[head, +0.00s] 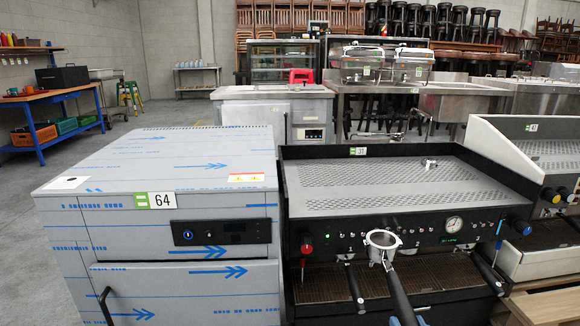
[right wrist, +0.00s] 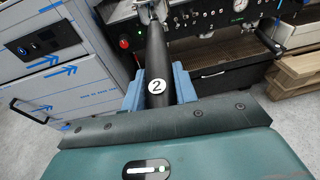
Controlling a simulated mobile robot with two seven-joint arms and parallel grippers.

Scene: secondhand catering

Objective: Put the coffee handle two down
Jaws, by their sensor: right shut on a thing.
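The coffee handle two shows in the head view as a round metal basket (head: 383,239) with a black grip running down to the picture's lower edge. It is held up in front of the black coffee machine (head: 400,190), apart from it as far as I can tell. My right gripper (head: 405,319) is at the lower edge, mostly cut off. In the right wrist view its blue fingers are shut on the black grip (right wrist: 156,58), which bears a white "2" label. My left gripper is not in view.
Other black handles sit in the machine's left (head: 355,286) and right (head: 487,271) groups. A film-wrapped cabinet (head: 160,255) marked 64 stands close on the left. A wooden pallet (head: 546,306) lies at the lower right. A small metal piece (head: 430,163) is on the machine's top.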

